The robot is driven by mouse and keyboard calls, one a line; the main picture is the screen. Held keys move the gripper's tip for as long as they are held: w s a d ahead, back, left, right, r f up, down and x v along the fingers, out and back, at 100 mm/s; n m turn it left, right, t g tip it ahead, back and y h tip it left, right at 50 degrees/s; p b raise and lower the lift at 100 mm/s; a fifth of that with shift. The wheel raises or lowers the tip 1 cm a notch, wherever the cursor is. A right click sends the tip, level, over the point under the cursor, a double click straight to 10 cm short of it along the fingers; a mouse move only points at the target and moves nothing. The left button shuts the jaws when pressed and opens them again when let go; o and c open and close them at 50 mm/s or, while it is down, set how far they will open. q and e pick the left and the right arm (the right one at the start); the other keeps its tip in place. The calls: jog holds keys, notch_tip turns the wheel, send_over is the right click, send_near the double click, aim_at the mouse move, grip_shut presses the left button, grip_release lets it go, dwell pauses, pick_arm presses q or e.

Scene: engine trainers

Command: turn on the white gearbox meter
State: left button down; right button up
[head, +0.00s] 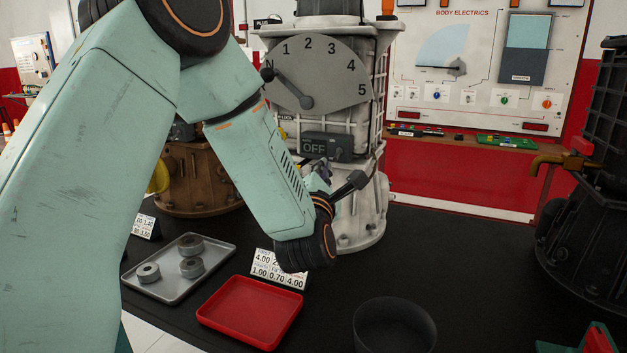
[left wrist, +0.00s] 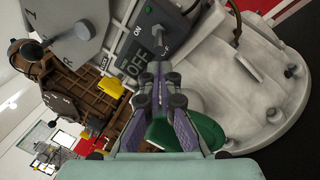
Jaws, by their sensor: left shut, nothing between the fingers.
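The white gearbox (head: 365,215) stands upright on the black table. Its meter is a grey fan-shaped dial (head: 325,70) marked N and 1 to 5, with the pointer (head: 288,89) at N. Below it is a dark switch box (head: 326,147) reading OFF. The left wrist view shows this box tilted, with the OFF label (left wrist: 139,64), the ON label (left wrist: 138,31) and a small knob (left wrist: 158,31). My left gripper (left wrist: 160,75) is shut and empty, its tips in front of the OFF end; contact cannot be told. In the head view my arm partly hides it. My right gripper is not in view.
A brown gearbox (head: 198,180) stands left behind my arm, a black one (head: 590,220) at right. A red tray (head: 250,313), a grey tray (head: 180,288) with metal rings and a dark bowl (head: 395,325) lie in front.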

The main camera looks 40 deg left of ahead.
pick_arm(q)
jog(key=shift+d+r, duration=0.4)
jog(key=shift+d, duration=0.2)
jog(key=shift+w+f, duration=0.1)
jog(key=shift+d, duration=0.1)
jog(key=shift+r, duration=0.2)
jog(key=shift+r+g+p, duration=0.1)
jog(key=shift+g+p, duration=0.2)
jog(key=shift+p, duration=0.4)
jog(key=shift+h, duration=0.3)
